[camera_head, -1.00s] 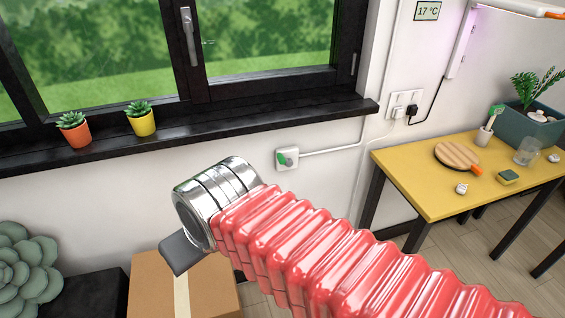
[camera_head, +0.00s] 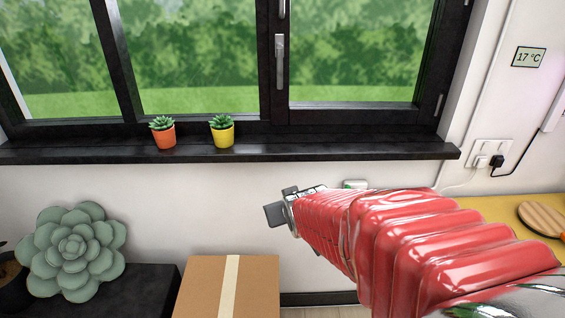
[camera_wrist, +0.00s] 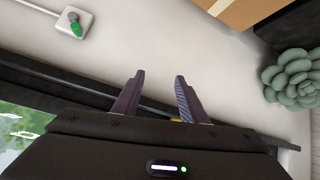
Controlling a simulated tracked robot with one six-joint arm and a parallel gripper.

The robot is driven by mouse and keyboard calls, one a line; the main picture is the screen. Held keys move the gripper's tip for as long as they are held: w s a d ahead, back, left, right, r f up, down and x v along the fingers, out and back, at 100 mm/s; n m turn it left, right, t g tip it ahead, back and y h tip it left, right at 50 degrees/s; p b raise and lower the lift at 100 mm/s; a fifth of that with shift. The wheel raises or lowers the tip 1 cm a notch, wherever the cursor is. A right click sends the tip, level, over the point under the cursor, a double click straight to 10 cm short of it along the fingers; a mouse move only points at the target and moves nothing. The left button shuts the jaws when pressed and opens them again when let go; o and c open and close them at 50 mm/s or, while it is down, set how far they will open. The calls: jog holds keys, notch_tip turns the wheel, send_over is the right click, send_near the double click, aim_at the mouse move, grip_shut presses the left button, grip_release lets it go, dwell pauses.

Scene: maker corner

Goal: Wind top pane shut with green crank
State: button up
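The green crank (camera_wrist: 75,28) sits on a small white wall box (camera_wrist: 63,36), in the upper left of the wrist view. In the head view only a sliver of the box (camera_head: 354,183) shows behind my red arm. My gripper (camera_wrist: 160,76) is open and empty, its two dark fingers apart. It is away from the crank, with bare white wall between its fingers. In the head view its fingers are mostly hidden by the wrist. The window (camera_head: 270,117) has a dark frame and a handle (camera_head: 279,62). The top pane cannot be made out at the picture's upper edge.
Orange (camera_head: 163,137) and yellow (camera_head: 223,136) potted succulents stand on the black sill (camera_head: 100,153). A large succulent (camera_head: 72,250) and a cardboard box (camera_head: 204,290) are below. A socket (camera_head: 488,153) and the yellow table (camera_head: 490,208) are at right. The wall beneath the sill is mostly clear.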

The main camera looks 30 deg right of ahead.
jog(key=w+d+f+m+t+h, duration=0.1)
jog(key=w+d+f+t, duration=0.1)
jog(key=d+f, duration=0.35)
jog(key=w+d+f+t+h, duration=0.1)
jog(key=d+f, duration=0.1)
jog(key=d, duration=0.7)
jog(key=s+d+f+m+t+h, duration=0.2)
jog(key=s+d+f+t+h, duration=0.1)
jog(key=s+d+f, duration=0.4)
jog(key=shift+s+d, duration=0.5)
jog(key=shift+d, duration=0.35)
jog(key=x, duration=1.4)
jog(key=shift+s+r, duration=0.1)
jog(key=shift+r, duration=0.2)
jog(key=shift+c, duration=0.3)
grip_shut()
